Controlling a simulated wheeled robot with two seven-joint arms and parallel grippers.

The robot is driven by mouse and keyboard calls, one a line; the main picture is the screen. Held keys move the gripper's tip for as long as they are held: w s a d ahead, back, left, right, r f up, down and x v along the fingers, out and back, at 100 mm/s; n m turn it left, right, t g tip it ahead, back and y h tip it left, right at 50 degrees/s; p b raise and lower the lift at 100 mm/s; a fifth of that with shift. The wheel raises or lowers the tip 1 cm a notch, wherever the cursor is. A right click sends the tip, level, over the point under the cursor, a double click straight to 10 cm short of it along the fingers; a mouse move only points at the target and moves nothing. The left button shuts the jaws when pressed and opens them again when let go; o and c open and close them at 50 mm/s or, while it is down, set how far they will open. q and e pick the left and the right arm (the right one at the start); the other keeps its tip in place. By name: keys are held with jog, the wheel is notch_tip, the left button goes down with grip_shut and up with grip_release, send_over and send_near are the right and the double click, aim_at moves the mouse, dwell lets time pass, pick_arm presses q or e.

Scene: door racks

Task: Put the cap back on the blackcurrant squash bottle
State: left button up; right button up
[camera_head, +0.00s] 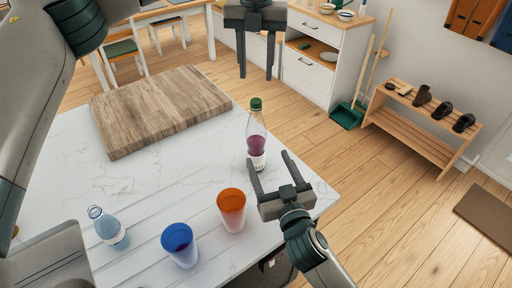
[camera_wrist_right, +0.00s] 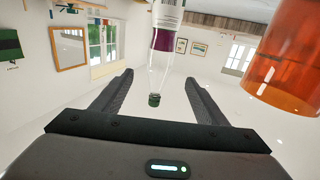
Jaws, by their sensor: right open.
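The blackcurrant squash bottle (camera_head: 257,146), clear with purple liquid, stands upright near the far right edge of the white table. A green cap (camera_head: 256,103) sits on its top; whether it is fully tightened I cannot tell. The inverted right wrist view shows the bottle (camera_wrist_right: 161,62) between the finger directions, with the cap (camera_wrist_right: 154,100) at its lower end. My right gripper (camera_head: 269,162) is open and empty, fingers pointing towards the bottle's lower part; contact is unclear. My left gripper (camera_head: 257,77) is open and empty, above and beyond the bottle.
An orange cup (camera_head: 231,212) stands left of my right gripper. A blue cup (camera_head: 180,245) and a bottle of pale blue liquid (camera_head: 108,228) stand further left. A wooden board (camera_head: 160,108) lies at the back of the table (camera_head: 150,195). The tabletop between board and cups is clear.

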aim_at(255, 132)
jog(key=x, duration=1.3)
grip_shut()
pick_arm(q)
jog(key=n, duration=0.4)
jog(key=shift+n, duration=0.4)
jog(key=n, duration=0.8)
jog(key=shift+n, duration=0.4)
jog(key=n, duration=0.4)
jog(key=shift+f, duration=0.15)
